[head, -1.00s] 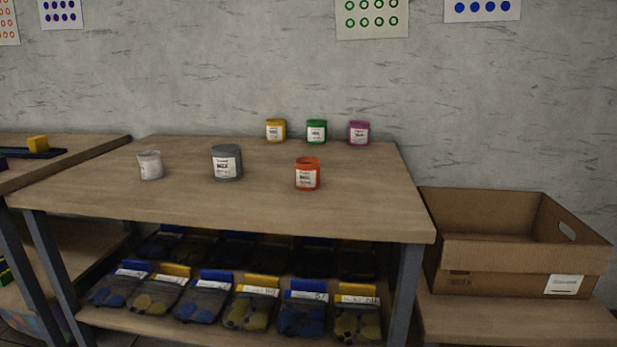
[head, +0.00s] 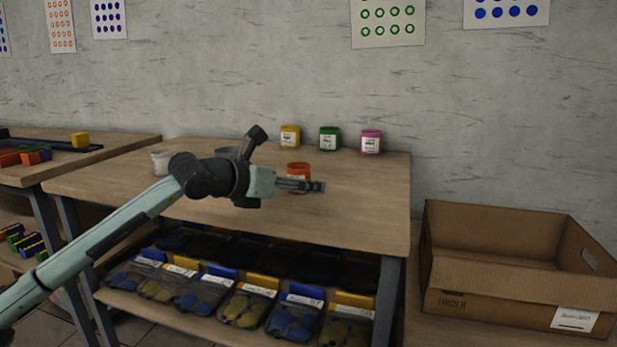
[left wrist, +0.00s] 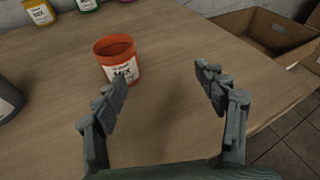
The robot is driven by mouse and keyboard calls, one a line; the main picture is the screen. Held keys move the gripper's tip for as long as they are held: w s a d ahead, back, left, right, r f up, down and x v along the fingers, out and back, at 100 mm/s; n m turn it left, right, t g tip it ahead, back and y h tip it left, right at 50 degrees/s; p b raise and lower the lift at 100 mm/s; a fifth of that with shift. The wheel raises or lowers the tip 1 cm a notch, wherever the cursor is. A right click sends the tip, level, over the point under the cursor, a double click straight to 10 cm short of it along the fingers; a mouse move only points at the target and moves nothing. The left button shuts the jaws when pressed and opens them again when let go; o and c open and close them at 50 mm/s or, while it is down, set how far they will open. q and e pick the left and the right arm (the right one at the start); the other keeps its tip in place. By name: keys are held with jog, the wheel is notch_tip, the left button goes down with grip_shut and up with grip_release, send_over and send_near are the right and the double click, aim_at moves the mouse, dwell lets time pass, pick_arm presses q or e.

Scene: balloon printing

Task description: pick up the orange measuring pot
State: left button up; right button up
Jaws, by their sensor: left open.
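The orange measuring pot (head: 299,168) stands upright on the wooden table, with a white label on its side. In the head view my left gripper (head: 318,187) is in front of it and hides its lower part. In the left wrist view the pot (left wrist: 118,58) stands beyond the fingertips, left of the middle of the jaws. My left gripper (left wrist: 166,78) is open with nothing between its fingers. The left finger overlaps the pot's lower edge in that view; I cannot tell if they touch. My right gripper is not in view.
A white pot (head: 160,161) and a mostly hidden grey pot (head: 228,152) stand left on the table. Yellow (head: 290,136), green (head: 329,139) and pink (head: 371,142) pots stand at the back. A cardboard box (head: 500,272) is at right. The tabletop right of the orange pot is clear.

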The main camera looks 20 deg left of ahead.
aim_at(298, 179)
pick_arm(q)
jog(key=w+a+y, duration=0.1)
jog(key=w+a, duration=0.1)
jog(key=a, duration=0.1)
jog(key=w+a+y, duration=0.1)
jog(key=shift+a+r+y, duration=0.2)
jog(key=shift+r+y, duration=0.05)
jog(key=shift+y, duration=0.05)
jog(key=p+x, duration=0.1)
jog(key=x, duration=0.4)
jog(key=shift+w+d+f, duration=0.1)
jog(key=shift+d+f, duration=0.1)
jog(key=shift+w+d+f+p, duration=0.15)
jog(key=shift+w+f+p, duration=0.15)
jog(key=shift+w, duration=0.15)
jog(key=shift+r, duration=0.1)
jog(key=c, duration=1.3)
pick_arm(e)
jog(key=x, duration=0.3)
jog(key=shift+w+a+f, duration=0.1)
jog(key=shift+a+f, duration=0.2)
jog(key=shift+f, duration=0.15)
